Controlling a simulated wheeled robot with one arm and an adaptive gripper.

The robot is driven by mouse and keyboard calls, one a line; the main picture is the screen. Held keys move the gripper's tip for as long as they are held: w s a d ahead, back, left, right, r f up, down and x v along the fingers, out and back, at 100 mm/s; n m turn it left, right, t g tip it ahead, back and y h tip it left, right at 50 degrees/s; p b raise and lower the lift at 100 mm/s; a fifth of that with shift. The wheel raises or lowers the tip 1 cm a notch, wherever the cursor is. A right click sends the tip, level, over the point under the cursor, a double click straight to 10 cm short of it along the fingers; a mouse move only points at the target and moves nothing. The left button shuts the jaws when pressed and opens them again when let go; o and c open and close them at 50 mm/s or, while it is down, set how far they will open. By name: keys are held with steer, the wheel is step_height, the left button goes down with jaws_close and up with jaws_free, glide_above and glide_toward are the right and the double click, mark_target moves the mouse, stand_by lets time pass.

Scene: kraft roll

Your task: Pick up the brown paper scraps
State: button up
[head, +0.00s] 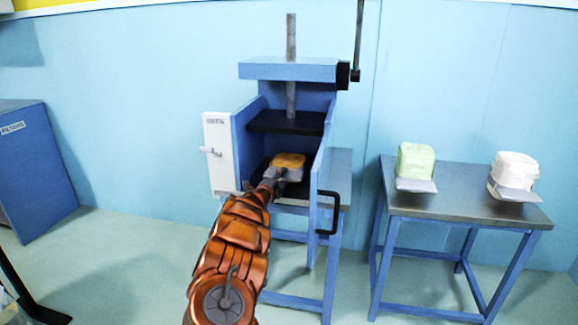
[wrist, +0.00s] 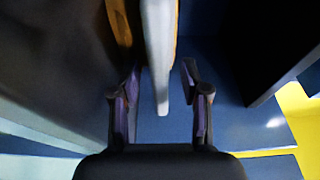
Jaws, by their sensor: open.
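The brown paper scraps (head: 289,160) appear as a small tan-brown block inside the open chamber of a blue press (head: 320,170), with a pale grey flap at its front. In the wrist view the brown edge (wrist: 122,22) shows at the top, beside the pale flap (wrist: 158,45). My gripper (head: 273,178) reaches into the chamber front, close to the block. In the wrist view my gripper (wrist: 162,98) is open, with the flap's end between or just beyond its fingertips. Whether the fingers touch it I cannot tell.
A black plate (head: 286,122) hangs above the block. The chamber's side walls are close to my arm. At right, a table (head: 460,200) bears a green block (head: 416,160) and a white block (head: 514,170). A blue cabinet (head: 35,170) stands left.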

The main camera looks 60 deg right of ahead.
steer(key=shift+c, duration=0.3)
jaws_close()
stand_by(0.3)
